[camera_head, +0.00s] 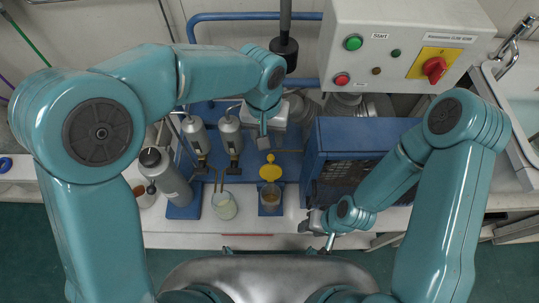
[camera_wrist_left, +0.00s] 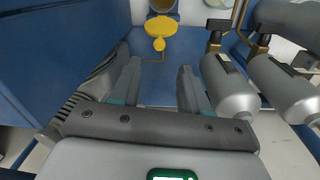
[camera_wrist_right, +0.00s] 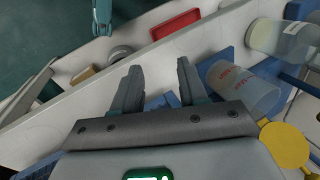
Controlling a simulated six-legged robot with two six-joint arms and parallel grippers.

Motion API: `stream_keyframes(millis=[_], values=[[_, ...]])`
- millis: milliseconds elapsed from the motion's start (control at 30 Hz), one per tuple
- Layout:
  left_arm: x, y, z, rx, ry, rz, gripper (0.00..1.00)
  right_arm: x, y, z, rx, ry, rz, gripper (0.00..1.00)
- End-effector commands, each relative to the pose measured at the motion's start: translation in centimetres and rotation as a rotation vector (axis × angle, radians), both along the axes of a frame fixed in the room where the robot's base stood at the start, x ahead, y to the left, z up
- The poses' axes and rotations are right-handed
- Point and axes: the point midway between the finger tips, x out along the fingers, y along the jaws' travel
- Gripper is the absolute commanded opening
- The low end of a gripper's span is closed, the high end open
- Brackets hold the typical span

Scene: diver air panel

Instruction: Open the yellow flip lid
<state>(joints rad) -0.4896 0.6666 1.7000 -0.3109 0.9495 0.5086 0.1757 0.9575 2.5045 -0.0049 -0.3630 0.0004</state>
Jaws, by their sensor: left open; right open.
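The yellow flip lid (camera_head: 271,172) is a round disc with a small tab, at the back of a clear jar (camera_head: 270,198) with brownish contents. The lid appears swung back, and the jar's mouth shows uncovered in front of it. The lid also shows at the top of the left wrist view (camera_wrist_left: 160,26) and at the right edge of the right wrist view (camera_wrist_right: 285,145). My left gripper (camera_head: 263,140) is open and empty, behind the lid and apart from it. My right gripper (camera_head: 328,242) is open and empty, at the bench's front edge, right of the jar.
A blue cabinet (camera_head: 335,150) stands right of the jar. A cream-lidded jar (camera_head: 224,205) and grey cylinders (camera_head: 230,135) stand to the left. A control box (camera_head: 405,45) with buttons and a red switch is above. A red tray (camera_wrist_right: 175,25) lies near the bench's front edge.

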Motion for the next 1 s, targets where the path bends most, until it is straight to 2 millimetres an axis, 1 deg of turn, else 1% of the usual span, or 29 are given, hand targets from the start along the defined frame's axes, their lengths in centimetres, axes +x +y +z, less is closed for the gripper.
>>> stream_keyframes(millis=[33, 200, 300, 400, 500, 600, 867, 900, 967, 1000], values=[[-0.1, 0.0, -1.4, 0.002, 0.005, 0.0, 0.45, 0.0, 0.0, -0.1, 0.0, 0.0, 0.0, 0.43], [-0.1, -0.2, -5.5, 0.001, 0.005, 0.0, 0.45, 0.0, 0.0, -0.3, 0.0, 0.0, 0.0, 0.43], [-0.1, -0.3, -7.5, 0.001, 0.004, -0.001, 0.45, 0.0, 0.0, -0.4, 0.0, 0.0, 0.0, 0.43], [0.0, -0.4, -9.1, 0.0, 0.003, 0.0, 0.45, 0.0, 0.0, -0.4, 0.0, 0.0, 0.0, 0.43], [0.1, -0.4, -10.2, -0.001, 0.001, 0.0, 0.45, 0.0, 0.0, -0.4, 0.0, 0.0, 0.0, 0.43], [0.2, -0.5, -10.8, -0.002, 0.0, 0.0, 0.45, 0.0, 0.0, -0.4, 0.0, 0.0, 0.0, 0.43], [0.2, -0.5, -10.9, -0.002, -0.001, 0.0, 0.45, 0.0, 0.0, -0.4, 0.0, 0.0, 0.0, 0.43], [0.2, -0.5, -10.9, -0.002, -0.001, 0.0, 0.42, 0.0, 0.0, -0.4, 0.0, 0.0, 0.0, 0.43], [0.2, -0.5, -10.9, -0.002, -0.001, 0.0, 0.23, 0.0, 0.0, -0.4, 0.0, 0.0, 0.0, 0.43], [0.2, -0.5, -10.9, -0.002, -0.001, 0.0, 0.1, 0.0, 0.0, -0.4, 0.0, 0.0, 0.0, 0.43]])
